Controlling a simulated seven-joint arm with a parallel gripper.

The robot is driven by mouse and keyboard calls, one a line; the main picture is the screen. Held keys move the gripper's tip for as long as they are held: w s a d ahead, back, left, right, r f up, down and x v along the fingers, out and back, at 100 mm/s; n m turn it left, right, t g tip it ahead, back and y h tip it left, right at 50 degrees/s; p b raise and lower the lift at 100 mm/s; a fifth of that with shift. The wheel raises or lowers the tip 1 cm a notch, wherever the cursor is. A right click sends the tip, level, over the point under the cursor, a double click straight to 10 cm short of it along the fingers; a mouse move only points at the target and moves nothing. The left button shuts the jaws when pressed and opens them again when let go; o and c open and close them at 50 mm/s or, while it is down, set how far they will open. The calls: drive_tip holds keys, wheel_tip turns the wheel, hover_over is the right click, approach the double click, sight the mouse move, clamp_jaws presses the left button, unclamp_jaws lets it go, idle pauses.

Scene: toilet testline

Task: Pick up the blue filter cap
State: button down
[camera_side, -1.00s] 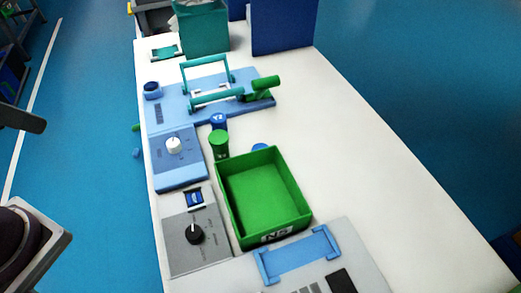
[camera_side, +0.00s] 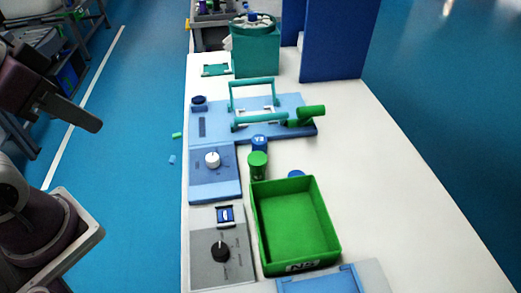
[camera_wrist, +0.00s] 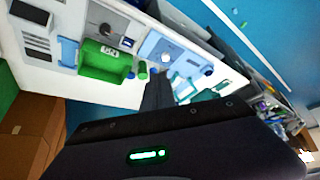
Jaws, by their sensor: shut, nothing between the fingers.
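Small blue round things stand on the white table, and I cannot tell for sure which is the filter cap. A blue cylinder (camera_side: 260,143) with white lettering stands behind a green cylinder (camera_side: 258,165). Another blue piece (camera_side: 296,175) is mostly hidden behind the far wall of the green tray (camera_side: 333,225). A dark blue round cap (camera_side: 199,102) sits at the left corner of the light blue fixture (camera_side: 222,125). My gripper (camera_side: 98,124) is off the table's left side, well apart from all of these. In the wrist view my gripper (camera_wrist: 158,76) is shut and empty.
A grey box with a black knob (camera_side: 221,252) and a blue box with a white knob (camera_side: 212,160) line the left edge. A teal bin (camera_side: 255,48) and a blue panel (camera_side: 340,40) stand at the back. The table's right side is clear.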

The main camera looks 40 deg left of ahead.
drive_tip(key=c, duration=1.1)
unclamp_jaws()
drive_tip(key=n+g+h, duration=0.5)
drive_tip(key=n+g, duration=0.1)
drive_tip(key=n, duration=1.2)
hover_over(294, 175)
drive_tip(key=a, duration=0.2)
wheel_tip(294, 175, down, 26)
drive_tip(key=shift+y, duration=0.3)
drive_tip(key=x, duration=0.6)
drive_tip(key=shift+w+f, duration=0.1)
drive_tip(key=shift+f, duration=0.35)
